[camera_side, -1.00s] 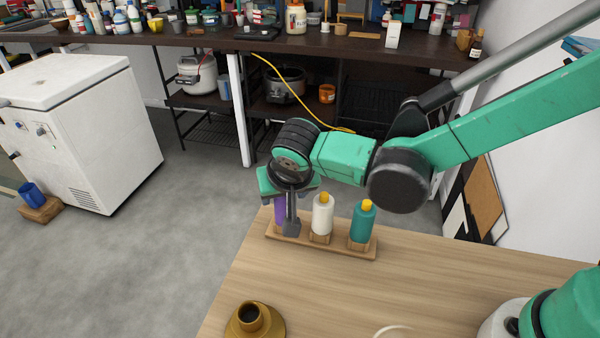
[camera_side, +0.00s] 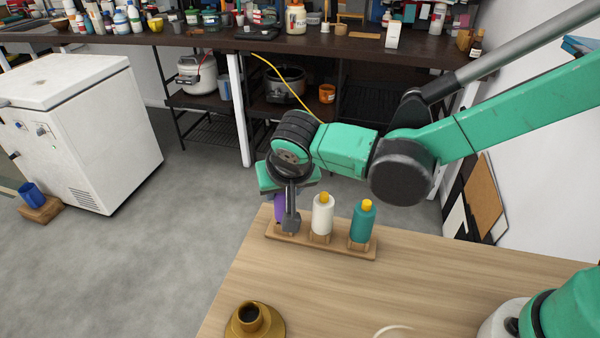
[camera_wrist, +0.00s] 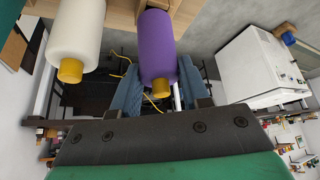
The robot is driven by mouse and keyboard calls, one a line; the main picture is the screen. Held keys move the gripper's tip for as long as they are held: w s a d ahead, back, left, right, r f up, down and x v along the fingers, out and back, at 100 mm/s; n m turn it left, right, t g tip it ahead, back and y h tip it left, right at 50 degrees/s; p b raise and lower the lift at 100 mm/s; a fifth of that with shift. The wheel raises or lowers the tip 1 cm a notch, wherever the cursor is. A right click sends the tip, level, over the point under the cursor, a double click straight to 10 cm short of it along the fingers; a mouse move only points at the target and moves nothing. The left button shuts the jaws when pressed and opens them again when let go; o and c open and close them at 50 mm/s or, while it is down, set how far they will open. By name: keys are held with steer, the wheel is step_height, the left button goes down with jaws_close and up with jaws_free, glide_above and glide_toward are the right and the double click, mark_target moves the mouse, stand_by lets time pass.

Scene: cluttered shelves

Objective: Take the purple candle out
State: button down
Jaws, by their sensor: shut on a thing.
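The purple candle (camera_side: 279,208) stands upright at the left end of a wooden rack (camera_side: 333,247), partly hidden behind my gripper's finger. In the wrist view the purple candle (camera_wrist: 157,45) shows with its yellow tip between the two blue-grey fingers. My gripper (camera_side: 287,218) is shut on it from above; the fingers (camera_wrist: 160,82) also show in the wrist view. Whether the candle's lower end is clear of its socket is hard to tell.
A white bottle-shaped candle (camera_side: 322,214) stands close to the right of my gripper, and a teal one (camera_side: 362,222) farther right. A brass-coloured holder (camera_side: 252,318) stands at the table's front left. The middle of the table (camera_side: 400,285) is clear.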

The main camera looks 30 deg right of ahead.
steer(key=shift+r, duration=2.55)
